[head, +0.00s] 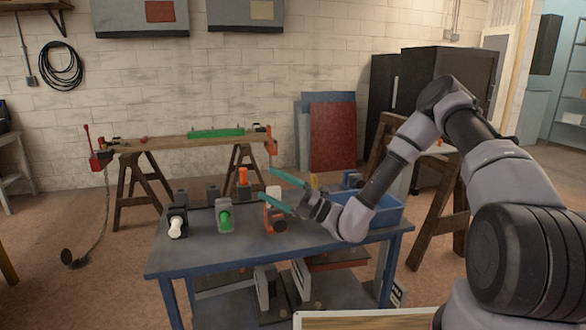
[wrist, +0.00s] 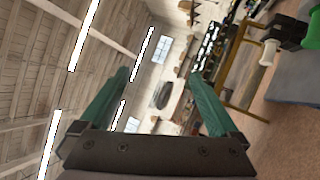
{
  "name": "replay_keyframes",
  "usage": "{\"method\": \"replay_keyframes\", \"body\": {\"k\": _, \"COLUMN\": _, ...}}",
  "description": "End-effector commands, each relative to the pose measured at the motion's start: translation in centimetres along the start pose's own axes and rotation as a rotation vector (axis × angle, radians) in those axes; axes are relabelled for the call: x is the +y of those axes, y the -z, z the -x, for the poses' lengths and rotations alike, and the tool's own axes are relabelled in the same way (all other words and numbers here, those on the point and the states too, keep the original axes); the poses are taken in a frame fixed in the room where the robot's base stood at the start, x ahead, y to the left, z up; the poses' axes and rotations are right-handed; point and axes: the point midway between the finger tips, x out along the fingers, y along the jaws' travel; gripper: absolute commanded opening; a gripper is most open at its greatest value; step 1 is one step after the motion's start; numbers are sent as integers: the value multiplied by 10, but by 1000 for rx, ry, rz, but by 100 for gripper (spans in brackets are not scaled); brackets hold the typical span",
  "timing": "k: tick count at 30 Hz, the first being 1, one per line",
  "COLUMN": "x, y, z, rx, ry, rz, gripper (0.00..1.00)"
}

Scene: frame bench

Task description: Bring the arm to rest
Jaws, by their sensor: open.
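My gripper (head: 280,191) is open, with two teal fingers spread apart and nothing between them. In the head view it is raised over the right half of the blue workbench (head: 190,261), pointing left. My arm reaches in from the right side, bent at the elbow. In the wrist view the open fingers of my gripper (wrist: 160,95) point toward the room, with the ceiling on the left and the bench edge at the right. The picture there is turned on its side.
On the bench stand a clamp with a white handle (head: 175,229), one with a green knob (head: 225,217) and an orange-and-black one (head: 274,216). A blue bin (head: 388,215) sits at the right, behind my forearm. A sawhorse (head: 440,205) stands beyond the bench. Its front left top is clear.

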Motion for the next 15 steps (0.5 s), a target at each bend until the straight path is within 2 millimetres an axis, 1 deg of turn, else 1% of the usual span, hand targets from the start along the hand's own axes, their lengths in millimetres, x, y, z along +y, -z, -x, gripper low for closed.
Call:
{"method": "replay_keyframes", "body": {"k": 1, "x": 14, "y": 8, "z": -3, "rx": 86, "ry": 19, "rz": 88, "gripper": 97}}
{"method": "replay_keyframes", "body": {"k": 4, "x": 35, "y": 26, "z": -2, "rx": 252, "ry": 54, "rz": 259, "gripper": 97}}
{"method": "replay_keyframes", "body": {"k": 7, "x": 53, "y": 43, "z": 4, "rx": 416, "ry": 86, "rz": 429, "gripper": 97}}
{"method": "replay_keyframes", "body": {"k": 11, "x": 75, "y": 61, "z": 16, "rx": 626, "ry": 125, "rz": 648, "gripper": 97}}
{"method": "replay_keyframes", "body": {"k": 15, "x": 97, "y": 74, "z": 36, "rx": 847, "ry": 165, "rz": 881, "gripper": 97}}
